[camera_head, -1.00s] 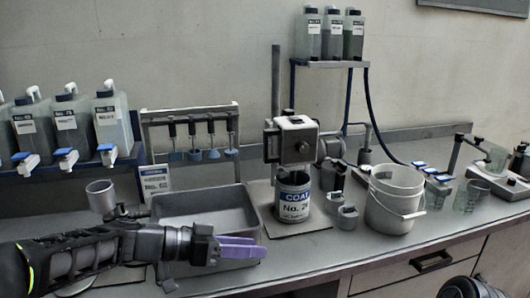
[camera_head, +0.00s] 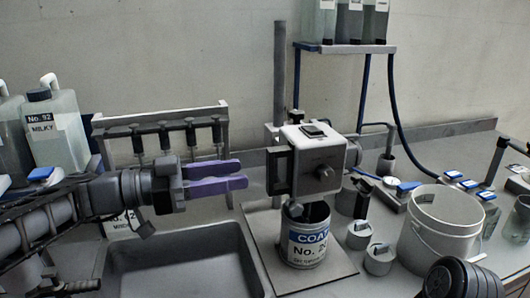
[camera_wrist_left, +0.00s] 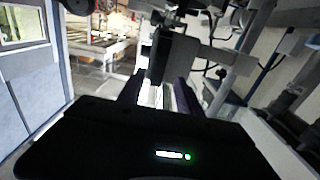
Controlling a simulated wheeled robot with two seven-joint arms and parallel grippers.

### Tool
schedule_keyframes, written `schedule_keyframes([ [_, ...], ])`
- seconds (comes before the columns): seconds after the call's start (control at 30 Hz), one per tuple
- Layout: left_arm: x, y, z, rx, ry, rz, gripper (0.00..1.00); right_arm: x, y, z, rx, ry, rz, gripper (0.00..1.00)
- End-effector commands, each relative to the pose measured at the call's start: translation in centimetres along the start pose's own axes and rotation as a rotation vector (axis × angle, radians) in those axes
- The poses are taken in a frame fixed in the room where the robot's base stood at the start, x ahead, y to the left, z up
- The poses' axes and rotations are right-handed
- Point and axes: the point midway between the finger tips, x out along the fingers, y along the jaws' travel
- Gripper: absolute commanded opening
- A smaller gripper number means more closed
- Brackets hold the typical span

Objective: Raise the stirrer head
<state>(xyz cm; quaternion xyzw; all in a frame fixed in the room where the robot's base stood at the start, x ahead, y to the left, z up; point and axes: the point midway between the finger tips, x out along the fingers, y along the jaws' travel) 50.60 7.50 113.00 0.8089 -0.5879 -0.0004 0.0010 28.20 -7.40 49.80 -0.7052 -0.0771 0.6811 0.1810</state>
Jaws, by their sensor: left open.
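The stirrer head (camera_head: 313,160) is a pale grey box with a dark knob on its front, mounted on an upright post (camera_head: 280,80). A can with a blue and white label (camera_head: 306,236) stands below it on the base plate. My left gripper (camera_head: 243,176) has purple fingers, is open and empty, and points at the left side of the head, a short gap away. In the left wrist view the gripper (camera_wrist_left: 160,92) has a dark block-like shape between and beyond its fingers; I cannot tell which part that is. A dark round part of my right side shows at bottom right, without its fingers.
A grey sink tray (camera_head: 185,262) lies below my left arm. A rack of hanging stirrers (camera_head: 165,125) stands behind it. A white bucket (camera_head: 440,225) and small cups (camera_head: 379,260) stand right of the can. A bottle shelf (camera_head: 345,48) is above.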

Motion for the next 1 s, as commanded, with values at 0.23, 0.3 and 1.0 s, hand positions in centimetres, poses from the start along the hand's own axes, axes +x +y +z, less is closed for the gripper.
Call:
schedule_keyframes([
  [0.23, 0.0, 0.0, 0.0, 0.000, -0.001, 0.000, 0.42, 0.0, 0.0, 0.1, 0.001, -0.002, 0.000, 0.56],
  [0.3, 0.0, 0.0, 0.0, -0.001, -0.001, 0.000, 0.42, 0.0, 0.0, 0.1, 0.001, -0.002, 0.000, 0.56],
  [1.0, 7.4, 0.0, 0.0, -0.002, -0.001, 0.001, 0.42, -1.7, -0.6, 0.1, 0.001, -0.001, 0.000, 0.56],
])
